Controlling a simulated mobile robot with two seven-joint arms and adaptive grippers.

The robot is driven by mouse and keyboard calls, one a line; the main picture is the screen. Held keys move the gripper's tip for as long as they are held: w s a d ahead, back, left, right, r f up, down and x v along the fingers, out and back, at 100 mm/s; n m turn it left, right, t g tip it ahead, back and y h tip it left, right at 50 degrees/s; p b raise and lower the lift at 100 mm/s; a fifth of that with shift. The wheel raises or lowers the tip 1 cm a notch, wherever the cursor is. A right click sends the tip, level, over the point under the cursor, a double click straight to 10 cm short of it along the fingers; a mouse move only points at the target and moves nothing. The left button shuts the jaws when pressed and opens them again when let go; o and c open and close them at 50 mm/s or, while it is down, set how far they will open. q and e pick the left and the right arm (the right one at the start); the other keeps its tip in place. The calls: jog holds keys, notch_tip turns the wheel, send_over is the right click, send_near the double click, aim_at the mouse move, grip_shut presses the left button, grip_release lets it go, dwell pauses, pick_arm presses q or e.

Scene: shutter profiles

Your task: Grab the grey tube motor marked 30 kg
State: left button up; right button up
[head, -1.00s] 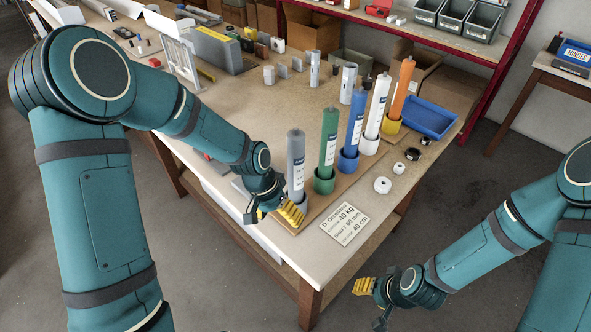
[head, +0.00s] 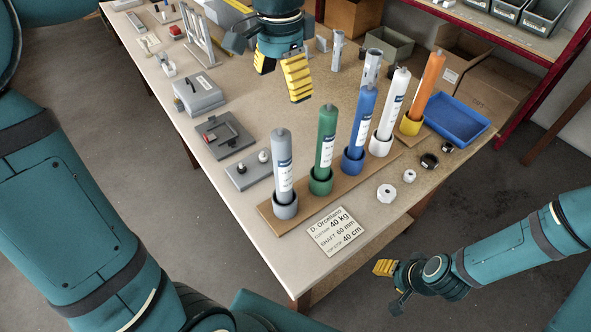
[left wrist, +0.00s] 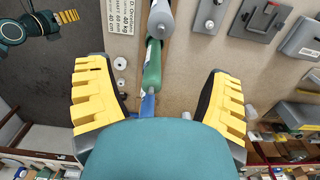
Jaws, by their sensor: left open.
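The grey tube motor (head: 283,170) stands upright in a grey cup at the near left end of a wooden rack board (head: 325,198); its label is too small to read. Green (head: 326,142), blue (head: 360,125), white (head: 393,108) and orange (head: 425,90) tubes stand in a row behind it. My left gripper (head: 281,82) is open and empty above the table, beyond the grey tube. In the left wrist view the grey tube (left wrist: 160,18) shows at the top, beyond the open fingers (left wrist: 158,98). My right gripper (head: 386,270) hangs off the table's right side; its finger gap is unclear.
White nuts (head: 386,193) and dark rings lie to the right. A blue tray (head: 456,118) stands at the back right. Grey fixtures (head: 224,135) lie left of the rack.

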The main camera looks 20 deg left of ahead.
aim_at(280, 128)
pick_arm(q)
jog(key=f, duration=0.9)
jog(key=f+b, duration=0.1)
jog(key=f, duration=0.3)
jog(key=shift+s+a+f, duration=0.25)
jog(key=shift+s, duration=0.1)
jog(key=shift+r, duration=0.1)
grip_shut()
